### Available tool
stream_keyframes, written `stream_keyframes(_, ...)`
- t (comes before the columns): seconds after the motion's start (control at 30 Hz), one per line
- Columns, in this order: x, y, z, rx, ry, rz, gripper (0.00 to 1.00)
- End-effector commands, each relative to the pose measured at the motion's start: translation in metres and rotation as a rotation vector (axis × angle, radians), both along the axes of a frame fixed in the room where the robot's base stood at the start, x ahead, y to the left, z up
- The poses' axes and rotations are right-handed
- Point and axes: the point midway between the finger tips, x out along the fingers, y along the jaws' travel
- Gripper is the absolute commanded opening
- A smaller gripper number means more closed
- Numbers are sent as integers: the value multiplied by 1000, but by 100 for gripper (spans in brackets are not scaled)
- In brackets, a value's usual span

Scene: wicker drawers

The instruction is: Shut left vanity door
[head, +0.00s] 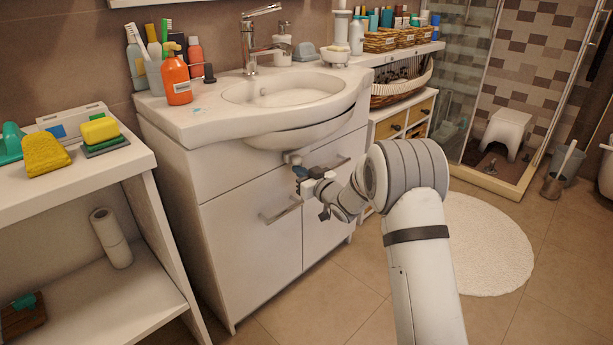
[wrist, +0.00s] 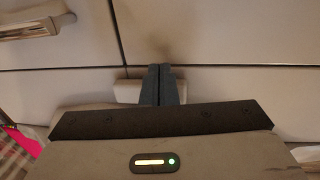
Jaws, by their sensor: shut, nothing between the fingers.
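The white vanity (head: 225,170) stands under the sink in the head view. Its left door (head: 245,250) looks flush or nearly so with the front; I cannot tell whether a small gap is left. A bar handle (head: 281,211) is on this door. The right door (head: 325,220) is partly behind my arm. My gripper (head: 300,172) is in front of the vanity's upper front, above the left door's handle. In the wrist view, its dark fingers (wrist: 160,84) are together and empty, close to white panels and a pale block (wrist: 126,91). Whether they touch is unclear.
A white shelf unit (head: 85,215) with sponges stands at the left. Bottles and toothbrushes stand on the sink counter (head: 205,120). A round white rug (head: 485,245) lies on the right. The floor before the left door is clear.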

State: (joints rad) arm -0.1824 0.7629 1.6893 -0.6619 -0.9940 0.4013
Motion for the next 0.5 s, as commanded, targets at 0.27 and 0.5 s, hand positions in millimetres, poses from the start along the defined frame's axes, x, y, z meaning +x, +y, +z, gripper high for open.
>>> stream_keyframes(0.27, -11, -15, 0, 1, -1, 1, 0)
stream_keyframes(0.5, -44, -55, 4, 0, 3, 4, 0)
